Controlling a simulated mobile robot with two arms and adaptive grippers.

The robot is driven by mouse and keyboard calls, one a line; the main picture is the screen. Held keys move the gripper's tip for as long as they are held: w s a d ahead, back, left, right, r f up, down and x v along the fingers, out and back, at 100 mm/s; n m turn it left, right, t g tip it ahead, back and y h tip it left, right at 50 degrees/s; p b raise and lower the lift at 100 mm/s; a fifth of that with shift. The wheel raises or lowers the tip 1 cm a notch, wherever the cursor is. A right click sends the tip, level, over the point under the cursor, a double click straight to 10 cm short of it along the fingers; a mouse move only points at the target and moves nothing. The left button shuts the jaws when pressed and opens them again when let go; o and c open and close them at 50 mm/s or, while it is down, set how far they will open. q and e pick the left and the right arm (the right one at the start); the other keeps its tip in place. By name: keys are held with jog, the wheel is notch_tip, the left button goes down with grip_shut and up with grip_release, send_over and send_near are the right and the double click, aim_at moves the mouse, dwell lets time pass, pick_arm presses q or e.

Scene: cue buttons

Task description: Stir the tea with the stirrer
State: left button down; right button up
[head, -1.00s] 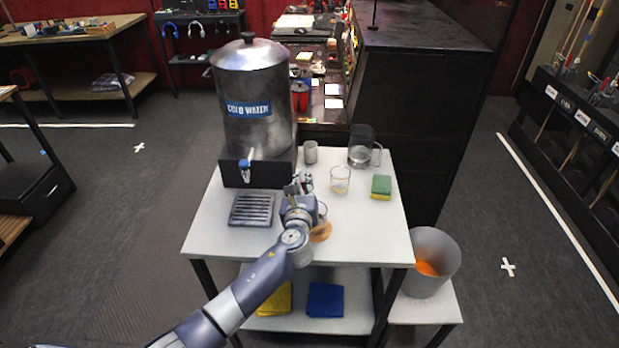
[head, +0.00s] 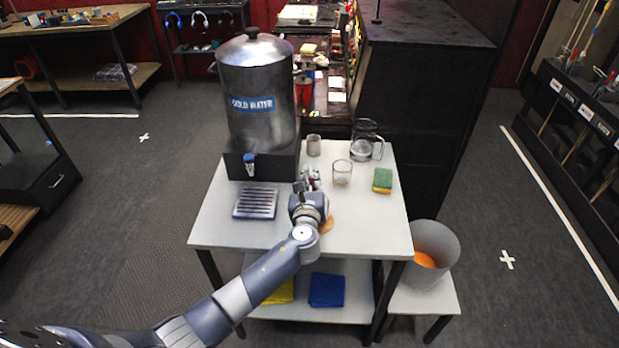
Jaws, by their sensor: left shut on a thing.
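My left gripper (head: 309,180) is above the middle of the white table, just left of a clear glass (head: 342,173). It is shut on a thin thing, most likely the stirrer, which is mostly hidden by the fingers and wrist. An orange-brown round coaster (head: 328,224) shows partly at the right of my left wrist. Whatever stands on it is hidden behind the wrist. I cannot clearly make out tea in any vessel. My right gripper is not in view.
On the table (head: 370,232) are a cold water urn (head: 262,125), a drip tray (head: 255,203), a grey cup (head: 313,146), a glass jug (head: 365,148) and a green-yellow sponge (head: 382,180). A grey bin (head: 440,262) stands at the right. The table's right front is clear.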

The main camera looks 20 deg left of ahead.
pick_arm(q)
jog(key=shift+w+a, duration=0.1)
jog(key=shift+a, duration=0.1)
jog(key=shift+r, duration=0.2)
jog(key=shift+a+r+p, duration=0.1)
jog(key=shift+r+p, duration=0.75)
jog(key=shift+p, duration=0.2)
notch_tip(320, 180, up, 6)
jog(key=a+p, duration=0.1)
jog(key=p, duration=0.5)
jog(key=shift+a, duration=0.15)
jog(key=shift+w+r, duration=0.1)
